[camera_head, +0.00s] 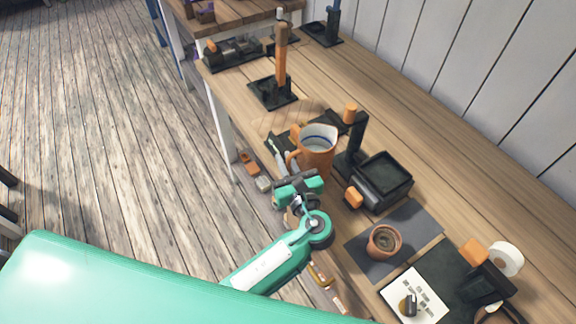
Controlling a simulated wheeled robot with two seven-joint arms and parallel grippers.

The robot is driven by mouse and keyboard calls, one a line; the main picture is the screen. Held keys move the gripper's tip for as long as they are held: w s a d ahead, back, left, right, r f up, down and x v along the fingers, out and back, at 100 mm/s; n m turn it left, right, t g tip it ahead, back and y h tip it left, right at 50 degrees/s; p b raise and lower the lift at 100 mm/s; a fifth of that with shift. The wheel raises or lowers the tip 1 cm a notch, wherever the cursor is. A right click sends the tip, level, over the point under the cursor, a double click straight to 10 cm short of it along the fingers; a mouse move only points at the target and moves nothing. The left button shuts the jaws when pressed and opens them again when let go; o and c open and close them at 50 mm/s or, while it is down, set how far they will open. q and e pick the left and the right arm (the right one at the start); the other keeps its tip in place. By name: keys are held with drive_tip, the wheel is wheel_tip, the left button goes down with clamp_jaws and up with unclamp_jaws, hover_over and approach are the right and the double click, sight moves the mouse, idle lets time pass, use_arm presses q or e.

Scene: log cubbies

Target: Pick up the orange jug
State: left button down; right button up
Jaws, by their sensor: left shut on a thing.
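The orange jug (317,154) has a pale inside and a handle on its left side. It looks upright at the middle of the wooden bench. My left gripper (291,166) is at the handle side of the jug and is shut on it. The fingertips are partly hidden by the gripper body and the handle. I cannot tell whether the jug's base touches the bench. My right gripper is not in view.
A black tray (385,177) and an upright black stand (354,137) with an orange top are close to the jug's right. A terracotta pot (384,242) sits on a dark mat (421,226). An orange-black post (281,62) stands behind. Bare bench (440,130) lies right.

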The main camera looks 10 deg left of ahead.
use_arm(q)
wheel_tip(320, 180, up, 18)
idle(0.3)
drive_tip(key=shift+f, duration=0.15)
idle(0.4)
